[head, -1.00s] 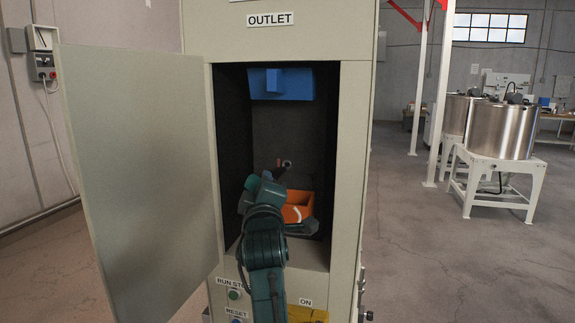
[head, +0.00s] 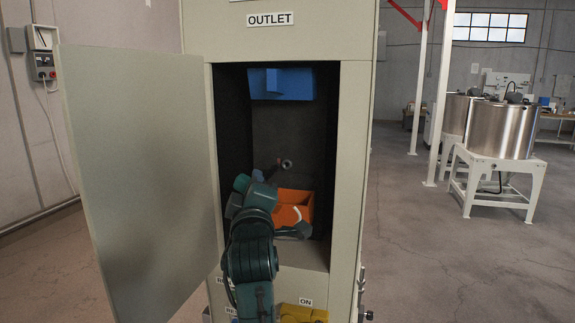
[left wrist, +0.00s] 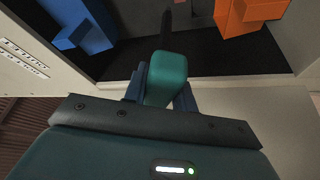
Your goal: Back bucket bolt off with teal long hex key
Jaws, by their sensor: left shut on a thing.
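My left gripper (left wrist: 163,88) is shut on the teal handle of the hex key (left wrist: 166,72); its dark shank points away into the cabinet. In the head view my left arm reaches into the open cabinet and hides most of the gripper. A blue bucket (head: 284,84) hangs high at the back, also in the left wrist view (left wrist: 92,25). An orange bucket (head: 292,206) sits low inside, also in the left wrist view (left wrist: 235,18). A small round metal end (head: 287,164) shows between them; I cannot tell whether it is the bolt. My right gripper is out of view.
The cabinet door (head: 140,180) stands wide open on the left. The cabinet's right wall (head: 347,165) bounds the opening closely. A yellow part (head: 302,314) and buttons sit below the opening. Steel tanks (head: 497,128) stand far right, with clear floor before them.

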